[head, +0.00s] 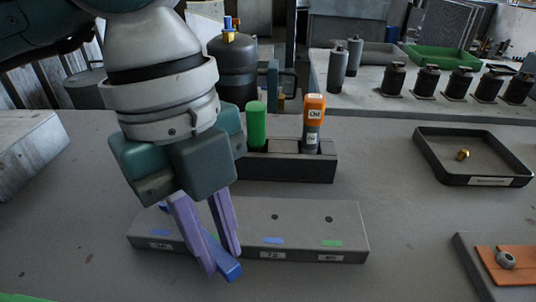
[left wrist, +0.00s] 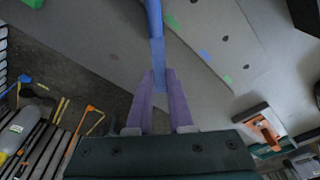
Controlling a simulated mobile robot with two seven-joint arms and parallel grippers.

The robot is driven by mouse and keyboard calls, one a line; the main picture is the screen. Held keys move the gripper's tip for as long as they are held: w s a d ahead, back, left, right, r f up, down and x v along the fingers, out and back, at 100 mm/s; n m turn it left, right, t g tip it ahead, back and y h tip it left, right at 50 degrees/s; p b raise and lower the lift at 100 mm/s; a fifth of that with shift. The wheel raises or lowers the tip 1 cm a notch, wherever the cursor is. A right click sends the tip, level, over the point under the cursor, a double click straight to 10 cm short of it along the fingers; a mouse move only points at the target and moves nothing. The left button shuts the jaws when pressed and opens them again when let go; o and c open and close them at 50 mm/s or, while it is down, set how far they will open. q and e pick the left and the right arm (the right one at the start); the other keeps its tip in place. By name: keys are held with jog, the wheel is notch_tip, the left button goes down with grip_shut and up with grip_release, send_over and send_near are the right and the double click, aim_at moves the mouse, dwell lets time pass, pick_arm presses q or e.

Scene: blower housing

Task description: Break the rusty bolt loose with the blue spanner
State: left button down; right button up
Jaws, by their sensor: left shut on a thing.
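My left gripper (head: 224,262) is shut on the blue spanner (head: 230,270), whose lower end shows between and beyond the purple fingers. In the left wrist view the gripper (left wrist: 160,90) holds the spanner (left wrist: 155,25), which extends up out of the picture. The spanner is just in front of a long grey block (head: 300,218), with part of it hidden behind the fingers. A grey bolt head (head: 506,260) sits on an orange plate (head: 490,262) at the far right, well apart from the spanner. I cannot make out rust on the bolt. My right gripper is out of view.
The block has small holes, coloured strips and number labels. Behind it a dark holder (head: 285,170) carries a green-handled tool (head: 256,125) and an orange-topped tool (head: 314,110). A black tray (head: 440,165) with a brass piece (head: 462,155) stands right. Bare bench separates block and plate.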

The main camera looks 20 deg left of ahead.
pick_arm(q)
jog(key=shift+r+p, duration=3.2)
jog(key=shift+r, duration=0.45)
